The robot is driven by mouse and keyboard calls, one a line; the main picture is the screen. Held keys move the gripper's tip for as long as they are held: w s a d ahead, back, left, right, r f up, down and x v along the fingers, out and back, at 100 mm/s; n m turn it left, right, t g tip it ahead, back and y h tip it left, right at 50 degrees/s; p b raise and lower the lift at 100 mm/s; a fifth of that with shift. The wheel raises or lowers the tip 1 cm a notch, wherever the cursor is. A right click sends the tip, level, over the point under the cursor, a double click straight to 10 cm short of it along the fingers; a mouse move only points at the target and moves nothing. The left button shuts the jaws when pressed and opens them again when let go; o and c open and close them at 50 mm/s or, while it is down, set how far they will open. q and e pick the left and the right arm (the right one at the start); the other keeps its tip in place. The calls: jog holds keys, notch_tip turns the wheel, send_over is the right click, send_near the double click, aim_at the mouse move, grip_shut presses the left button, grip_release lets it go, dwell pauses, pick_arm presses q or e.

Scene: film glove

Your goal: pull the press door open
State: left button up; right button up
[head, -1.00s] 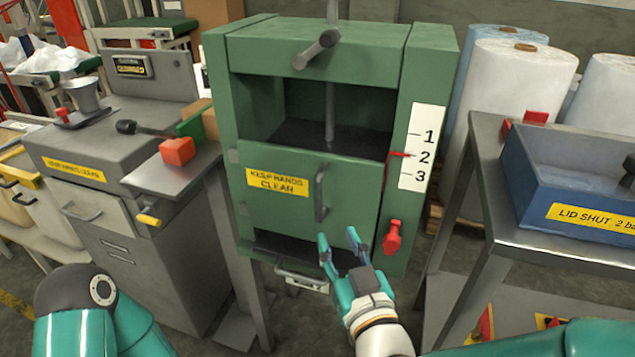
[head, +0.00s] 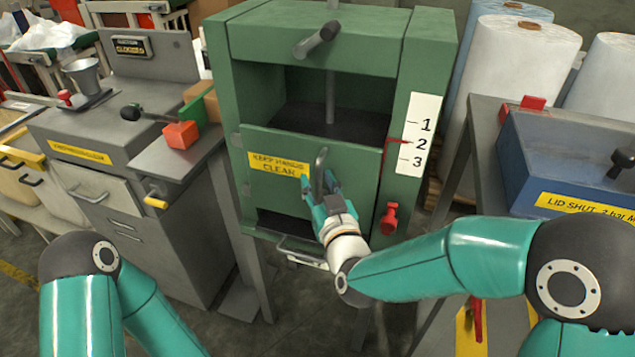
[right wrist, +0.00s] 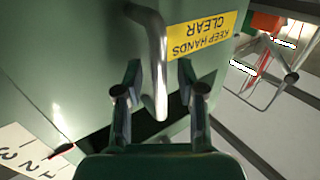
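The green press (head: 330,50) stands in the middle of the head view. Its door (head: 358,185) carries a yellow "KEEP HANDS CLEAR" label and an upright metal handle (head: 320,168). The door looks closed across the lower front, with an opening above it. My right gripper (head: 319,187) is at the handle's lower part. In the right wrist view its fingers (right wrist: 161,95) are apart, one on each side of the handle (right wrist: 157,65), with gaps showing on both sides. My left arm shows at the lower left, but its gripper is out of view.
A red knob (head: 389,218) sits on the press's right post. A grey cabinet (head: 165,230) with an orange block (head: 181,134) stands left. A table with a blue box (head: 560,160) stands right, with film rolls (head: 520,60) behind it.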

grip_shut()
dwell(0.4)
